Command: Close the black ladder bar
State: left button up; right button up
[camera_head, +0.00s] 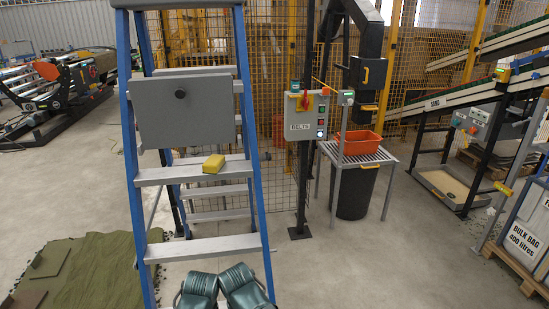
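A stepladder (131,150) with blue side rails and grey treads stands open-fronted at left of centre. A yellow block (213,164) lies on a tread below the panel. I cannot make out for certain which part is the black ladder bar; the panel and treads hide much of the ladder's back.
A green mat (85,275) lies at lower left. A control box (306,117) labelled BELTS is on a black post. A grey table (358,154) holds an orange tub (358,142). Floor at lower centre-right is clear.

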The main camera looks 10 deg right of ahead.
aim_at(266, 156)
jog(key=l+u, duration=0.25)
jog(key=l, duration=1.15)
jog(key=i+l, duration=0.15)
jog(key=l, duration=0.15)
jog(key=i+l+u, duration=0.1)
jog(key=i+l, duration=0.25)
jog(key=l, duration=0.2)
jog(key=i+l+z, duration=0.15)
jog(key=i+l, duration=0.15)
jog(key=l, duration=0.25)
jog(key=i+l+z, duration=0.2)
jog(key=i+l, duration=0.15)
jog(key=l, duration=0.2)
